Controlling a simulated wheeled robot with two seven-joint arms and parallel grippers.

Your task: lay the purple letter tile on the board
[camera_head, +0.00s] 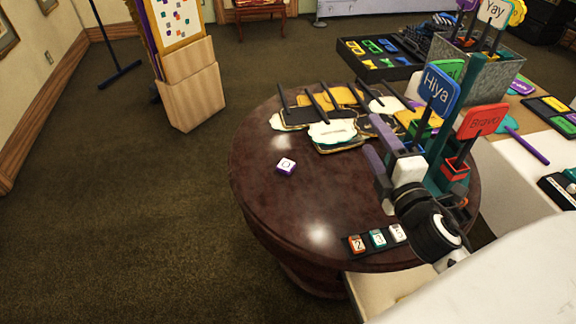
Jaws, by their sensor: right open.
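The purple letter tile (286,167), with a white top, lies alone on the dark round table (262,205), left of its middle. A small dark board (346,244) lies at the table's front edge. An orange tile (357,244), a teal tile (377,239) and a white tile (397,233) sit on it in a row. My right gripper (378,138) is open, its fingers apart, over the right side of the table, well to the right of the purple tile. Nothing shows between its fingers. My left gripper is out of view.
Several photo-prop signs on sticks (334,131) lie at the table's back. A green holder with a blue "Hiya" sign (440,84) and a red "Bravo" sign (480,122) stands close to my right gripper. The tabletop around the purple tile is clear.

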